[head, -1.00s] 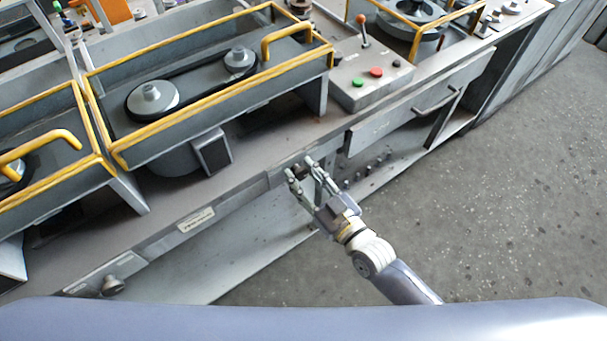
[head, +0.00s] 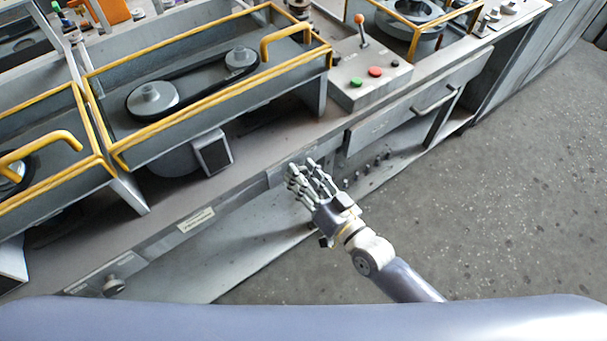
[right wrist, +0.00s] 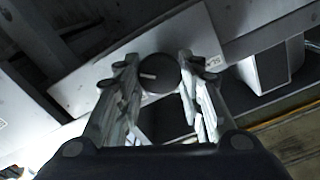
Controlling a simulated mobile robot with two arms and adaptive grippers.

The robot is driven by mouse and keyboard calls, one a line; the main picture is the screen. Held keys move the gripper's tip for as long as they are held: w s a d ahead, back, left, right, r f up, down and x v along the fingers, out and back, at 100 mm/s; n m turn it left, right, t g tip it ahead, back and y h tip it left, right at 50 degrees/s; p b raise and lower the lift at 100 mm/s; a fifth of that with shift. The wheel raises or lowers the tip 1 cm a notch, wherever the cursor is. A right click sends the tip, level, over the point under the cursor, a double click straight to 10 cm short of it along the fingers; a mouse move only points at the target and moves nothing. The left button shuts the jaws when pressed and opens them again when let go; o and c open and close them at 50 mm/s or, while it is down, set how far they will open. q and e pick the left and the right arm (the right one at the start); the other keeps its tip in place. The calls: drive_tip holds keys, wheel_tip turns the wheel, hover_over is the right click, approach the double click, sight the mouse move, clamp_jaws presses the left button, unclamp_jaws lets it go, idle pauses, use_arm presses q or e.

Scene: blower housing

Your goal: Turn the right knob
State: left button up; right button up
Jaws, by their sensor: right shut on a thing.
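The right knob (right wrist: 159,74) is round and dark with a pale mark on its face, set on a light front panel plate (right wrist: 98,87). In the right wrist view it sits between the two fingers of my right gripper (right wrist: 157,84), which is shut on it. In the head view my right gripper (head: 303,172) is at the front panel of the bench, and its fingers hide the knob. My left gripper is not in view.
Another knob (head: 113,286) is on the panel at the lower left. A control box (head: 368,80) with buttons and an orange-tipped lever stands above right of the gripper. Yellow rails (head: 210,107) surround belt pulleys on the bench. The floor (head: 510,190) at right is clear.

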drive_tip(key=o, duration=1.1)
drive_tip(key=shift+c, duration=0.2)
drive_tip(key=v, duration=1.2)
